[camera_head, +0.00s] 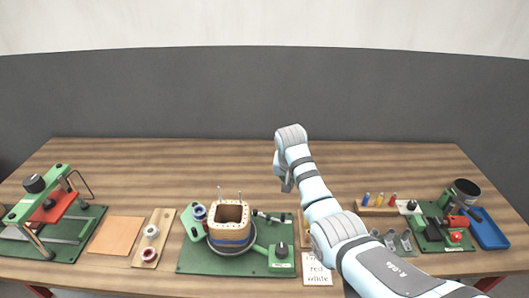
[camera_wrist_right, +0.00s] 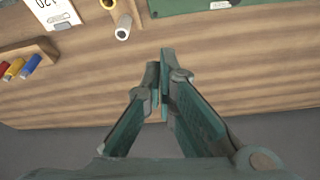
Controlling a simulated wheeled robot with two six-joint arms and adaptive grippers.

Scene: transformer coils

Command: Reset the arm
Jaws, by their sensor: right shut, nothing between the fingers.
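My right arm (camera_head: 322,205) reaches in from the lower right of the head view and extends over the middle of the table. Its right gripper (camera_wrist_right: 160,62) points down over bare wood in the right wrist view, with its two fingers close together and nothing held. In the head view the gripper (camera_head: 286,180) is small and partly hidden by my own wrist. My left arm and left gripper are not in view.
A green board with a wound coil (camera_head: 231,233) stands below the gripper, at the front of the wooden table (camera_head: 150,165). A rack with coloured pieces (camera_head: 378,208) and a blue tray (camera_head: 489,232) lie to the right. The back of the table is clear.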

